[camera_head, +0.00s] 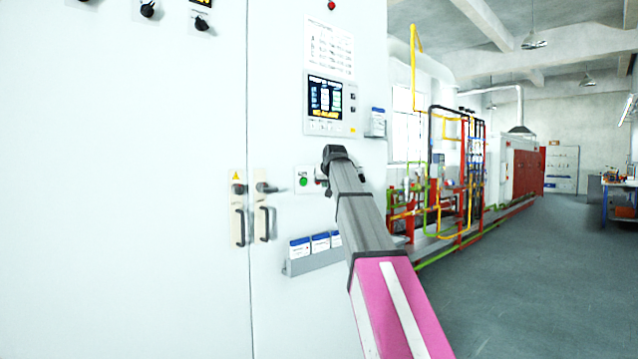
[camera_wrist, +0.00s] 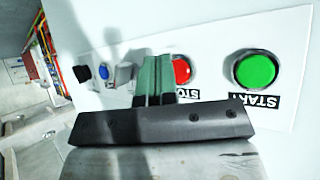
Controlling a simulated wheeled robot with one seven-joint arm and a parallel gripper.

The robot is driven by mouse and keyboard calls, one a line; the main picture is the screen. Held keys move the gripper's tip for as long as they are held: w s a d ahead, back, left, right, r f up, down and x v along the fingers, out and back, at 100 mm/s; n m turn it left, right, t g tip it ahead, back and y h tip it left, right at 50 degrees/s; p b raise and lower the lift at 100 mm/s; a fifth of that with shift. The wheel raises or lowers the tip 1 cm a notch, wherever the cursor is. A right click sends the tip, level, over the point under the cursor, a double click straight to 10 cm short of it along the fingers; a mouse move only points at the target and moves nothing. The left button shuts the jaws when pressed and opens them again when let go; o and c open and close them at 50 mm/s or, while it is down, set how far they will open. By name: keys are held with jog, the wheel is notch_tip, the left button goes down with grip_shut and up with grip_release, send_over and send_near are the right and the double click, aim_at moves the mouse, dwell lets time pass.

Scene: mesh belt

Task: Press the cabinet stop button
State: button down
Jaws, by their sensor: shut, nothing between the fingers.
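In the wrist view the red stop button (camera_wrist: 183,71) sits on the white cabinet panel, with a STOP label (camera_wrist: 188,94) just below it in the picture. My gripper (camera_wrist: 156,76) is shut and empty, its greenish fingers pointing at the panel. The fingers overlap the left edge of the red button in the picture; I cannot tell whether they touch it. The green start button (camera_wrist: 256,70) is fully visible to the right, with its START label. In the head view the green button (camera_head: 303,181) shows on the cabinet (camera_head: 290,85), while my arm hides the red one.
In the wrist view a blue button (camera_wrist: 103,71), a grey switch (camera_wrist: 123,75) and a black knob (camera_wrist: 82,74) lie left of my fingers. In the head view a display (camera_head: 326,98) is above, door handles (camera_head: 240,226) left, and a document rack (camera_head: 312,260) below. Open floor (camera_head: 530,280) lies right.

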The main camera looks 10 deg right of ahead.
jog(key=shift+w+a, duration=0.2)
jog(key=shift+w, duration=0.05)
jog(key=shift+w+a, duration=0.3)
jog(key=shift+w, duration=0.1)
dwell(1.1)
jog(key=shift+s+d, duration=0.5)
jog(key=shift+s, duration=0.25)
jog(key=shift+d, duration=0.1)
jog(key=s+d, duration=0.1)
jog(key=s, duration=0.1)
jog(key=s+d, duration=0.1)
jog(key=s, duration=0.1)
jog(key=shift+d, duration=0.4)
jog(key=shift+f, duration=0.1)
dwell(0.3)
